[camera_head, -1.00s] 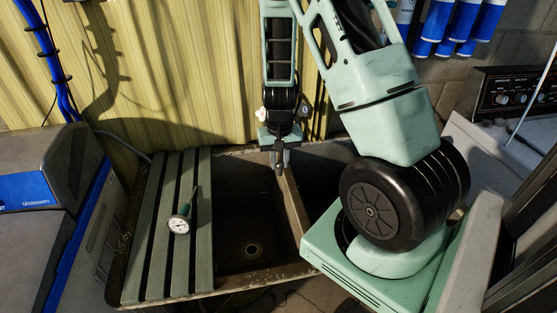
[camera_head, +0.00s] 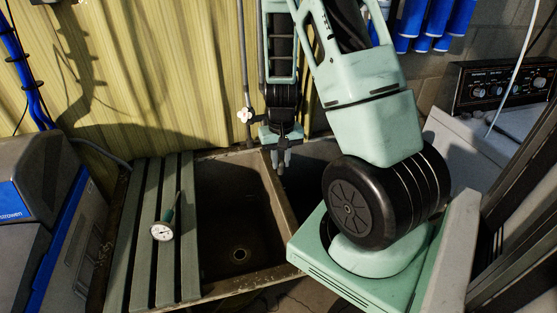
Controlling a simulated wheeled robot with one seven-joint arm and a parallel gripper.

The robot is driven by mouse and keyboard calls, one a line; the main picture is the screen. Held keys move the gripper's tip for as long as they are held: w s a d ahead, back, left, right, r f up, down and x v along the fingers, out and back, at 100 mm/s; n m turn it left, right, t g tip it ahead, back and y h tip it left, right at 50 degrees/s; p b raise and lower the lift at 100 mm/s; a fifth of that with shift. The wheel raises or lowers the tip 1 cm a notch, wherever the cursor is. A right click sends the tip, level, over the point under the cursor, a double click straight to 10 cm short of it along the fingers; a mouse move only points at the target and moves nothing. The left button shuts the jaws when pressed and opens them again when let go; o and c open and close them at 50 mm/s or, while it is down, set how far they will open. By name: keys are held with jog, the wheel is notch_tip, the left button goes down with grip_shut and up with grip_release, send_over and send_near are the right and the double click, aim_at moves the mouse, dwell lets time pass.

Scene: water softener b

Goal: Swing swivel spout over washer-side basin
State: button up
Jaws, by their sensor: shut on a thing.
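A double-basin sink stands against the yellow corrugated wall. Its left basin (camera_head: 238,220) is in open view. The washer-side basin (camera_head: 312,158), on the right, is largely hidden behind my arm. My gripper (camera_head: 281,163) points down at the back of the sink, just right of the divider (camera_head: 275,190), over the near-divider edge of the right basin. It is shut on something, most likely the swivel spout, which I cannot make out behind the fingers. A white tap knob (camera_head: 244,116) shows left of the gripper.
A grey and blue softener cabinet (camera_head: 40,190) stands at far left. The washer (camera_head: 490,125) is at right. Blue cartridges (camera_head: 430,20) hang above.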

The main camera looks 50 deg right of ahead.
jog(key=shift+s, duration=0.1)
jog(key=shift+s+d+b, duration=0.25)
jog(key=shift+s+d, duration=0.1)
jog(key=shift+d, duration=0.4)
jog(key=shift+s+d+b, duration=0.2)
jog(key=shift+s+d, duration=0.2)
jog(key=shift+d, duration=0.35)
jog(key=shift+s+d+b, duration=0.25)
jog(key=shift+s+d, duration=0.1)
jog(key=shift+d, duration=0.4)
jog(key=shift+d, duration=0.15)
jog(key=shift+o, duration=0.4)
jog(key=shift+s+d+b, duration=0.2)
jog(key=shift+d, duration=1)
jog(key=shift+s+d+b, duration=0.15)
jog(key=shift+d+b, duration=0.05)
jog(key=shift+d, duration=1)
jog(key=shift+o, duration=0.3)
jog(key=shift+w+d+r, duration=0.1)
jog(key=shift+w+d, duration=0.1)
jog(key=shift+d, duration=0.85)
jog(key=shift+w+d, duration=0.15)
jog(key=shift+d, duration=0.9)
